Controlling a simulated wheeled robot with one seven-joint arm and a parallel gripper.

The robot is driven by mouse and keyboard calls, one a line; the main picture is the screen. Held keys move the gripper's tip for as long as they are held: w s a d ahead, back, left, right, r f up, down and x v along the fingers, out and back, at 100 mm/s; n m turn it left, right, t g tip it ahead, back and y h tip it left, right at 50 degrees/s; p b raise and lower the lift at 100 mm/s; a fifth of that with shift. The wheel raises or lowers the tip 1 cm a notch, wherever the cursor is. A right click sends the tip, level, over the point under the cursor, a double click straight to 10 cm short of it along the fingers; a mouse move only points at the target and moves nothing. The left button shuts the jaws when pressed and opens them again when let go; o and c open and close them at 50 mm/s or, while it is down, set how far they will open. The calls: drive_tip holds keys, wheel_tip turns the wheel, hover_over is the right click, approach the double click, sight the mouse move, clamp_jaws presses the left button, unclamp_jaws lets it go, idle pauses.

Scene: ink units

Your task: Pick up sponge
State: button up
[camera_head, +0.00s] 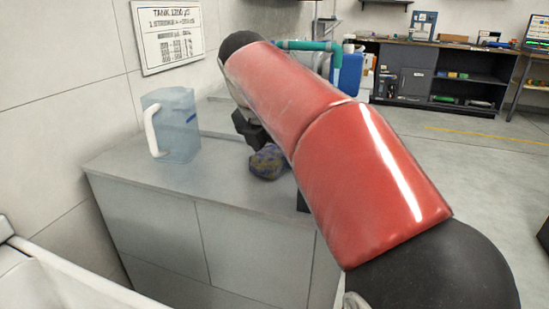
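A stained, dark blue and yellowish lump (267,162), which looks like the sponge, sits on the grey counter (215,186) near its front edge, right of the middle. My red arm crosses the picture in front of the counter and hides the space to the right of the sponge. A black part of my gripper (250,129) shows just above and left of the sponge in the picture. Its fingers cannot be made out, so I cannot tell whether it is open or shut, or whether it touches the sponge.
A clear bluish pitcher (178,124) with a white handle stands on the counter to the left, by the wall. A sign (168,35) hangs above it. A dark shelf unit (437,76) stands at the back right. The floor (475,160) there is clear.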

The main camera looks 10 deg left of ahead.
sight(274, 150)
drive_tip(key=shift+c, duration=1.1)
wheel_tip(274, 150, up, 9)
drive_tip(key=shift+w+r, duration=0.15)
drive_tip(key=shift+r, duration=0.45)
